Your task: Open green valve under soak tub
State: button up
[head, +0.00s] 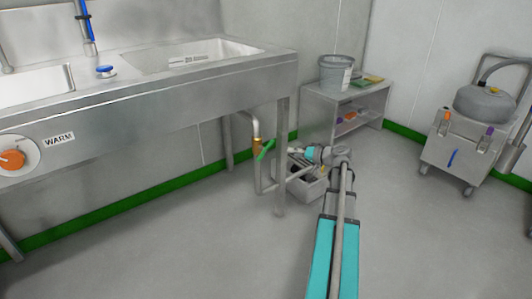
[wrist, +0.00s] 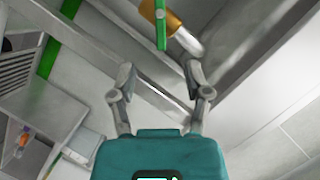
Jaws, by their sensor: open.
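The green valve handle (head: 266,149) sits on a pipe under the right end of the steel sink unit, below the right basin (head: 240,45). It is a slanted lever in the head view. In the wrist view the green handle (wrist: 161,25) shows at the top centre, in front of a brass valve body (wrist: 174,22) with a pale pipe. My gripper (wrist: 160,70) is open and empty, its two fingers spread below the handle in the picture and apart from it. In the head view my gripper (head: 294,150) is small, just right of the handle; its fingertips are hard to make out.
A sink leg (head: 281,170) and a bent drain pipe (head: 258,180) stand close to the valve. A grey crate (head: 308,190) with items sits on the floor behind my arm. A shelf unit (head: 320,98) and a wheeled machine (head: 455,150) stand right; open floor lies left.

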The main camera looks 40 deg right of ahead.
aim_at(267, 150)
jog(key=shift+w, duration=0.15)
jog(key=shift+b+x, duration=1.75)
jog(key=shift+x, duration=5.05)
jog(key=shift+a, duration=0.1)
grip_shut()
